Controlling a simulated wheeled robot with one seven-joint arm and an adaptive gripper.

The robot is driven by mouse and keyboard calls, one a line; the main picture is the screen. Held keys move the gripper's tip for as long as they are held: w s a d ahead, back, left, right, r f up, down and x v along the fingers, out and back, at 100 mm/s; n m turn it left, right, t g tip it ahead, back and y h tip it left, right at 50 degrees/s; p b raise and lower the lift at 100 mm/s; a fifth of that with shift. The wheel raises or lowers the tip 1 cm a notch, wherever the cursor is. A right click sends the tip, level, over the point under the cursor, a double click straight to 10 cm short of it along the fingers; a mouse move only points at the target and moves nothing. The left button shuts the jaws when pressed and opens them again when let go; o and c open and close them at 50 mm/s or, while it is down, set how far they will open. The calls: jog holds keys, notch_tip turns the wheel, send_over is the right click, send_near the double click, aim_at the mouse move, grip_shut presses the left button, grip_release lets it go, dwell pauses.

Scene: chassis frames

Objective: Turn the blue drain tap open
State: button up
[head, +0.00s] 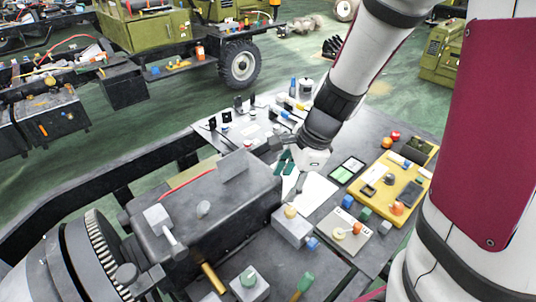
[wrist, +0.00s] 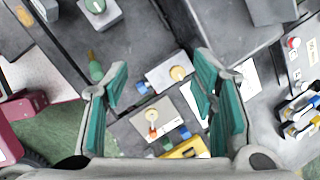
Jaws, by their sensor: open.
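A small blue part (head: 313,244) sticks out from the side of a grey box with a yellow knob (head: 291,211). It may be the drain tap, but it is too small to tell how it is turned. In the wrist view the blue part (wrist: 142,87) shows between my fingers, at the left end of the grey box (wrist: 165,75). A second blue piece (head: 347,201) stands by a light plate. My gripper (head: 286,162) is open and empty, with teal finger pads. It is above the bench, beyond the grey box in the head view. The wrist view shows both fingers (wrist: 160,82) spread apart.
A light plate with an orange-and-yellow fitting (head: 346,234) lies beside the grey box. A yellow tray (head: 420,178) with small parts is at the right. A large dark housing (head: 215,215) stands at the left. Green-topped fittings (head: 248,277) stand near the front.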

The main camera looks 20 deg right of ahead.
jog(key=d+f+m+g+h, duration=0.1)
jog(key=d+f+m, duration=0.5)
jog(key=f, duration=0.4)
jog(key=m+g+h, duration=0.1)
jog(key=m+h, duration=0.1)
jog(key=m, duration=0.4)
send_near(314, 241)
jog(key=shift+d+f+b, duration=0.1)
jog(key=shift+f+b, duration=0.55)
jog(key=shift+f, duration=1.05)
jog(key=shift+w+f, duration=0.2)
jog(key=shift+f, duration=0.4)
notch_tip(314, 241, down, 3)
jog(key=shift+s+f+p, duration=0.1)
jog(key=shift+f+p, duration=0.1)
jog(key=shift+p, duration=0.1)
jog(key=shift+f, duration=1)
